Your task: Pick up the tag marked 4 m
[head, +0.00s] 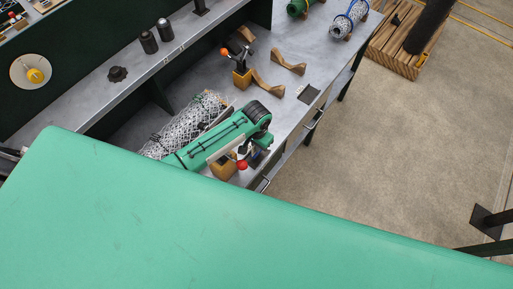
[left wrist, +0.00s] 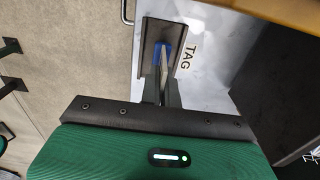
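In the left wrist view, a dark-framed tray (left wrist: 148,31) lies on the grey bench beside a printed label "TAG" (left wrist: 188,58). Something blue shows in the tray (left wrist: 162,55), partly behind my fingers; no number can be read on it. My left gripper (left wrist: 163,62) points down into the tray, its dark fingers close together with a thin pale grey strip between them. I cannot tell whether they grip anything. In the head view my left gripper (head: 257,153) is small and partly hidden above the bench's front edge. My right gripper is not in view.
A red-knobbed lever (head: 241,164) and an orange-knobbed lever (head: 239,68) stand on the bench. Wire mesh (head: 186,122) lies at the left. Wooden cradles (head: 288,63) and a dark plate (head: 309,94) are farther along. A large green surface fills the foreground.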

